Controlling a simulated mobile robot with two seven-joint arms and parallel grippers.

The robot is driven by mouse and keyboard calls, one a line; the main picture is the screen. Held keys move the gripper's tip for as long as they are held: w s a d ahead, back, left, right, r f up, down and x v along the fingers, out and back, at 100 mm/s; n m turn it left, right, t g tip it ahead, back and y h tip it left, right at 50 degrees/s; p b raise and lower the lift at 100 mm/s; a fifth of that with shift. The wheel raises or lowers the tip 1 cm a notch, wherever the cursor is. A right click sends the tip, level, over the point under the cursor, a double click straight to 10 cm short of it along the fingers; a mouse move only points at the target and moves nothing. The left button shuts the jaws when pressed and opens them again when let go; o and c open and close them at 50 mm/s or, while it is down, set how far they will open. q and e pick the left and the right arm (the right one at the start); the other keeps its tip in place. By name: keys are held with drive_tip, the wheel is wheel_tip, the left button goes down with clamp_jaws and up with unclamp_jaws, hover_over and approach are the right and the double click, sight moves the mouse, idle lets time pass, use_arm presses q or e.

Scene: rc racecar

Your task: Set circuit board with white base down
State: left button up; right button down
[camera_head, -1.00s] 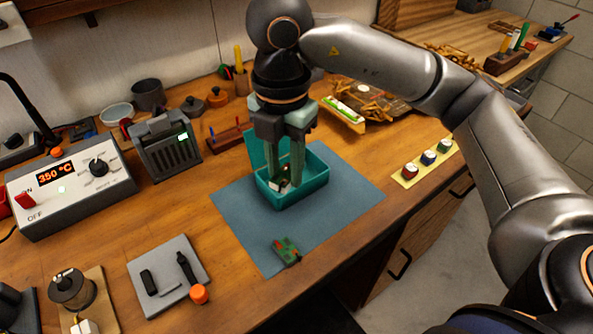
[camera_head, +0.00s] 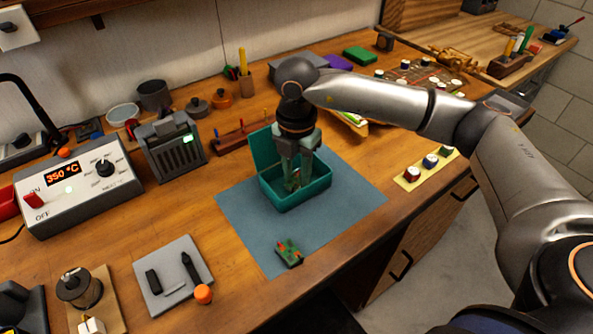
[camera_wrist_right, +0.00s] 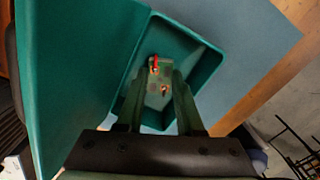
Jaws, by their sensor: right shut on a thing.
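My right gripper (camera_head: 292,184) points straight down into an open teal box (camera_head: 305,200). It is shut on a small circuit board (camera_wrist_right: 159,84), which shows between its fingertips in the right wrist view with red and copper-coloured parts on top. The board is low inside the box, over its floor; I cannot tell whether it touches the floor. The fingers and the box wall hide most of it in the head view, and its white base is hard to make out. Another green circuit board (camera_head: 289,253) with red parts lies on the blue mat. My left gripper is not in view.
The box stands on a blue mat (camera_head: 355,196), its lid raised at the back left. A grey tool pad (camera_head: 160,255), a soldering station (camera_head: 80,190) and a grey device (camera_head: 172,148) stand to the left. A yellow strip with coloured buttons (camera_head: 430,166) lies to the right.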

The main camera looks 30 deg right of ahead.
sight(296, 179)
drive_tip(key=shift+f, duration=0.15)
drive_tip(key=c, duration=0.8)
unclamp_jaws()
drive_tip(key=shift+c, duration=0.2)
wheel_tip(296, 179, up, 12)
drive_tip(key=shift+r, duration=0.2)
